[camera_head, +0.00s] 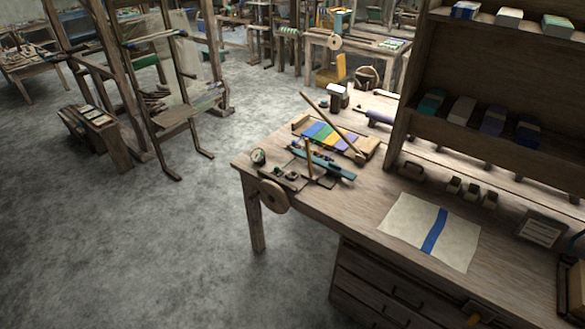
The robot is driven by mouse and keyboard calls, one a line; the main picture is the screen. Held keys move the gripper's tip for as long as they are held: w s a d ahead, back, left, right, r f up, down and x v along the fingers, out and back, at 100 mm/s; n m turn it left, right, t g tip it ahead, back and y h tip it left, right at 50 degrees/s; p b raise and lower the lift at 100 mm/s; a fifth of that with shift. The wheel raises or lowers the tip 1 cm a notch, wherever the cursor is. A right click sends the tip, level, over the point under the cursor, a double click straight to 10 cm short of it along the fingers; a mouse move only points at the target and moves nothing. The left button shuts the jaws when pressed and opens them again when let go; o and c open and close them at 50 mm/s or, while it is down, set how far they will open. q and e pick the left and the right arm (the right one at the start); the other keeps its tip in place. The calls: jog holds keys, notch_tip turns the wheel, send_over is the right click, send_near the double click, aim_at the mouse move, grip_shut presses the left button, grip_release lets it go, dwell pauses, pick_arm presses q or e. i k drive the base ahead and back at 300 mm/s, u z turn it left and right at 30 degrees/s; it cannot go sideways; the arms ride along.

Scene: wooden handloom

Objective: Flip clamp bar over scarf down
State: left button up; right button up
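A scarf with blue, green, yellow and purple bands (328,138) lies on a wooden board near the left end of the workbench. A long thin wooden bar (328,122), which looks like the clamp bar, slants across it. Its upper left end stands raised above the scarf, and its lower right end meets the board's right side (361,153). Neither of my grippers is in view.
The workbench (365,195) also holds a teal bar-shaped tool (322,162), a round wooden disc at its left edge (273,197) and a pale cloth with a blue stripe (408,222). A shelf unit (475,62) stands at the back right. Open grey floor (130,245) lies left.

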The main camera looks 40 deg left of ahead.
aim_at(305, 97)
jog(key=z, duration=0.05)
jog(key=k, duration=0.6)
jog(key=u, duration=0.95)
jog(key=i, duration=1.3)
jog(key=u, duration=0.1)
